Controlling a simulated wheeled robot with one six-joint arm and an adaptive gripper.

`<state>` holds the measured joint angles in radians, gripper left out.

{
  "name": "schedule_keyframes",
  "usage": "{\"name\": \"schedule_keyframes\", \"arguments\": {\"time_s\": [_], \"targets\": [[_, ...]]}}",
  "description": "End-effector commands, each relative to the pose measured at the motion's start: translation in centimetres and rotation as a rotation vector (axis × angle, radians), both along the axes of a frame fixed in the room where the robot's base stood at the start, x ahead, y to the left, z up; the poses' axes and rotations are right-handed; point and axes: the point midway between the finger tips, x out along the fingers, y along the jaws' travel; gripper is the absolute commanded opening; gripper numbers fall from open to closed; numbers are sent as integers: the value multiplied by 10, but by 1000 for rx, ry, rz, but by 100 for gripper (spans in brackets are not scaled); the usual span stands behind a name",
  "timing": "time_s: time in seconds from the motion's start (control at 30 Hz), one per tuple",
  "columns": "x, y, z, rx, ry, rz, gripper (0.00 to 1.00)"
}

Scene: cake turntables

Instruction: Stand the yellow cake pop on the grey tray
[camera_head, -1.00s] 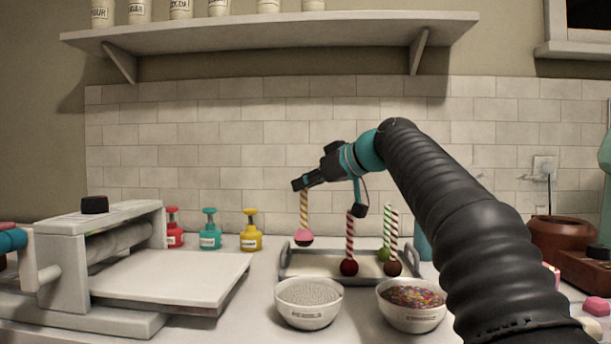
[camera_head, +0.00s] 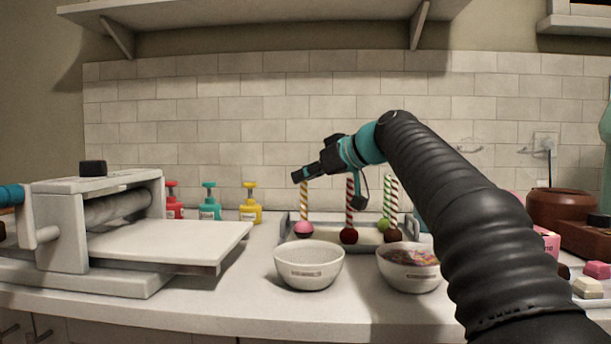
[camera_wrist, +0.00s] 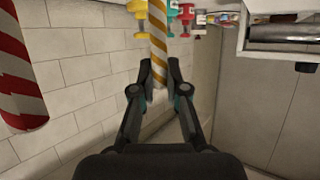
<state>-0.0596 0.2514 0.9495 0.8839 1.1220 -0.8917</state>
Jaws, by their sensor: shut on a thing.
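The yellow-and-white striped cake pop (camera_head: 304,200) hangs upright from my gripper (camera_head: 297,177), its pink ball (camera_head: 303,228) at the bottom. The grey tray (camera_head: 325,239) lies behind the two bowls, and the ball appears over its left part. I cannot tell whether the ball touches the tray. In the wrist view my gripper (camera_wrist: 159,85) is shut on the yellow striped stick (camera_wrist: 158,40); the ball is out of that view. Red-striped (camera_head: 350,205) and green-striped (camera_head: 394,200) cake pops stand upright at the tray, to the right.
A bowl of pale sprinkles (camera_head: 309,268) and a bowl of coloured sprinkles (camera_head: 408,270) stand in front of the tray. A white dough roller (camera_head: 165,240) is at left, with red, teal and yellow (camera_head: 251,208) bottles behind. A red-striped stick (camera_wrist: 18,80) shows close in the wrist view.

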Motion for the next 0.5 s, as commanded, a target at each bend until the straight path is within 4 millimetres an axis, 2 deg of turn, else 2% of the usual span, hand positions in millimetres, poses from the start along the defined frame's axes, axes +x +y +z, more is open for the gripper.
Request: {"name": "schedule_keyframes", "arguments": {"time_s": [0.5], "targets": [[0, 0, -7, 0, 0, 0, 0]]}}
